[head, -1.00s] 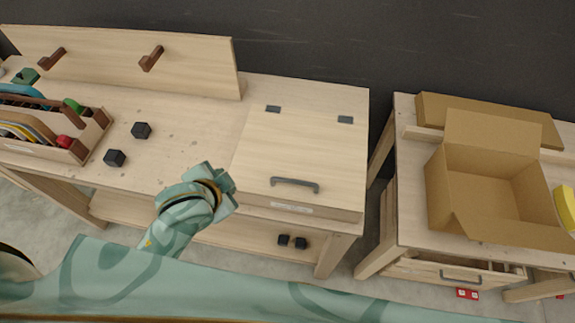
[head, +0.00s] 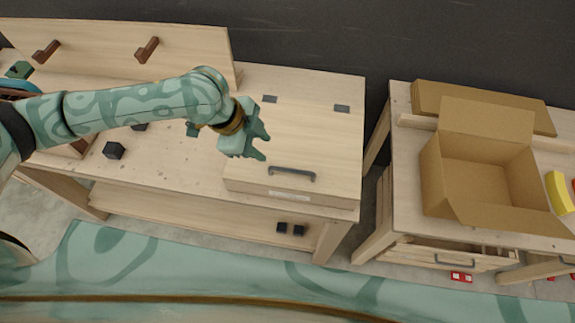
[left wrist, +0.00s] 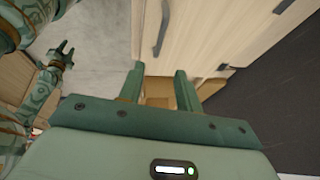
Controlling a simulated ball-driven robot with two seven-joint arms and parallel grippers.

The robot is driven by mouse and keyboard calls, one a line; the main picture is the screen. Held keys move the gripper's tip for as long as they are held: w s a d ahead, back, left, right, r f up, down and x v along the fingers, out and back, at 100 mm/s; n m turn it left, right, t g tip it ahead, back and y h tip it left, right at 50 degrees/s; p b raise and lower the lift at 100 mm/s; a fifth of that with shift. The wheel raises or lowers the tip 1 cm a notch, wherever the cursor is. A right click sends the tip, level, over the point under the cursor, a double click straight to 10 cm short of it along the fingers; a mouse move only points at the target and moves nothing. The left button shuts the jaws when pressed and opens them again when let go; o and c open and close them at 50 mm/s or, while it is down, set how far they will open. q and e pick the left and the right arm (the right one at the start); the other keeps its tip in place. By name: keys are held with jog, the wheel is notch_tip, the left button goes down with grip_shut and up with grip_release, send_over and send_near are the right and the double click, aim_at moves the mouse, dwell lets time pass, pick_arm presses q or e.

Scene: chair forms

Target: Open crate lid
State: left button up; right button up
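The crate lid (head: 300,135) is a flat pale wood panel, lying shut on the bench, with two dark hinges at its far edge. Its grey bar handle (head: 291,173) is near the front edge; the handle also shows in the left wrist view (left wrist: 161,30). My left gripper (head: 262,145) is over the lid's left part, left of and behind the handle in the head view, apart from it. Its two fingers (left wrist: 159,80) are spread and empty. My right gripper (left wrist: 65,48) shows at the left of the left wrist view, fingers apart and empty.
A second bench at right holds an open cardboard box (head: 480,180) and a yellow thing (head: 559,192). A backboard with brown pegs (head: 147,50) stands behind the left bench. A black cube (head: 114,150) lies left of the lid. A gap separates the benches.

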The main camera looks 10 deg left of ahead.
aim_at(291, 170)
pick_arm(q)
jog(key=b+x, duration=0.1)
jog(key=x, duration=1.3)
jog(key=shift+d+f+b, duration=0.2)
jog(key=shift+f+b, duration=0.15)
jog(key=shift+f, duration=0.05)
grip_shut()
